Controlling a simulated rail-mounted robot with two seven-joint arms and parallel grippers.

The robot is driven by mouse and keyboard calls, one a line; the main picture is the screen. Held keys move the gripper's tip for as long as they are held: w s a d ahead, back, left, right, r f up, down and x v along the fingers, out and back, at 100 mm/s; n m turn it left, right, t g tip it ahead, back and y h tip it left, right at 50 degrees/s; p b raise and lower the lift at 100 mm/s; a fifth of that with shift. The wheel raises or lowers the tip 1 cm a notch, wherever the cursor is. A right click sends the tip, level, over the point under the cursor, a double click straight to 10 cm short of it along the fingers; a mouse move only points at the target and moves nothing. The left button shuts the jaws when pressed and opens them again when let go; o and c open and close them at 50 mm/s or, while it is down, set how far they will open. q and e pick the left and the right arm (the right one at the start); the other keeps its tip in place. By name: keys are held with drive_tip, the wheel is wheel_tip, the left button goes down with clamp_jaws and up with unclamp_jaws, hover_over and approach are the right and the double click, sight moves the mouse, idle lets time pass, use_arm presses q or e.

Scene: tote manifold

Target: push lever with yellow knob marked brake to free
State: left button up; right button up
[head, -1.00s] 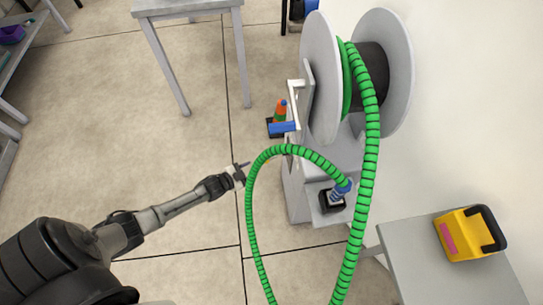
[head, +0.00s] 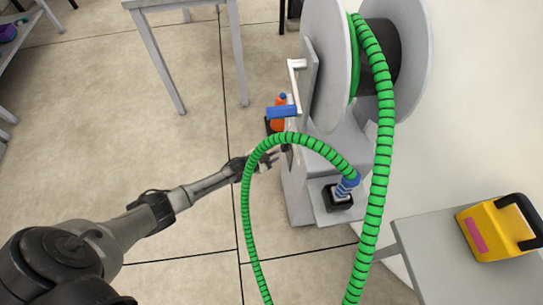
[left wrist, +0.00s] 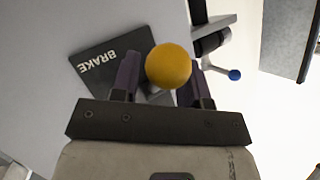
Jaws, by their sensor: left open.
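The yellow knob (left wrist: 168,66) shows in the left wrist view, in line with the gap between my left gripper's fingers. Its lever shaft is mostly hidden behind it. A dark plate lettered BRAKE (left wrist: 110,62) lies behind the knob on the grey housing. My left gripper (head: 272,157) is open at the side of the reel stand (head: 299,190), partly behind the green hose; its fingers (left wrist: 158,82) stand on either side of the knob. I cannot tell whether they touch it. In the head view the knob is hidden. My right gripper is not in view.
A green ribbed hose (head: 245,205) loops close beside my left gripper, from the reel (head: 330,75) to a blue fitting (head: 347,186). A yellow case (head: 482,233) sits on a grey table (head: 425,280). Open floor lies left.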

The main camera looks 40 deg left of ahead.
use_arm(q)
drive_tip(key=shift+w, duration=0.2)
drive_tip(key=shift+c, duration=0.3)
drive_tip(key=c, duration=0.6)
drive_tip(key=shift+s+f, duration=0.1)
drive_tip(key=shift+f, duration=0.05)
clamp_jaws()
